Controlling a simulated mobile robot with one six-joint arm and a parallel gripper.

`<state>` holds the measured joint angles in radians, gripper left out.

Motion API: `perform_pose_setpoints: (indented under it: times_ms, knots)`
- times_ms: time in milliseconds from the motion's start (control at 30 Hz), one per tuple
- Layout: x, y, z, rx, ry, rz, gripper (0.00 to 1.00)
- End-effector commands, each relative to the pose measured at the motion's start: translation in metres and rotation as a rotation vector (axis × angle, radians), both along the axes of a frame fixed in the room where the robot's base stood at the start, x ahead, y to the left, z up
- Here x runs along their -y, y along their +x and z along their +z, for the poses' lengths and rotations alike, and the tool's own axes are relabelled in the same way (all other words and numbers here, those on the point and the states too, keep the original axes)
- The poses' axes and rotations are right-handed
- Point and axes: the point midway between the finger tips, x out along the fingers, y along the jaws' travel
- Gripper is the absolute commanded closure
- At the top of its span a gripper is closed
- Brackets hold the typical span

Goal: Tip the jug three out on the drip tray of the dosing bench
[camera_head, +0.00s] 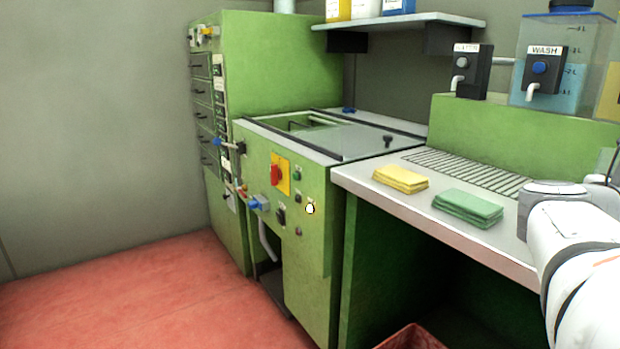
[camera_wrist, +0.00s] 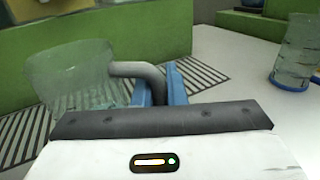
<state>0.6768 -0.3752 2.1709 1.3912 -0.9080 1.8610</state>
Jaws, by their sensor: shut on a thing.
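In the wrist view, a clear, greenish see-through jug (camera_wrist: 72,78) with a thick grey handle is at the left. My gripper (camera_wrist: 165,82) has its blue fingers shut on the handle. The jug shows in front of the slotted drip tray (camera_wrist: 205,78); I cannot tell its exact height or tilt, or whether it holds liquid. No number shows on it. The drip tray also shows in the head view as a grille (camera_head: 470,172) set in the bench top.
Another clear vessel with a blue base (camera_wrist: 295,50) stands on the white bench top at the right. Yellow cloths (camera_head: 400,179) and green cloths (camera_head: 467,208) lie at the bench's front. A WASH tap (camera_head: 541,68) and a tank are behind. A red crate (camera_head: 412,338) is below.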

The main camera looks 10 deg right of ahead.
Motion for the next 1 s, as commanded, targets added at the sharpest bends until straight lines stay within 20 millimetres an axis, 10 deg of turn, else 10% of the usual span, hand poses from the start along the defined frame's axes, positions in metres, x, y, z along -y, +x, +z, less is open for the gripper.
perform_pose_setpoints:
  times_ms: [1000]
  knots:
    - [0.002,0.024,0.044,-0.281,0.052,-0.004,1.0]
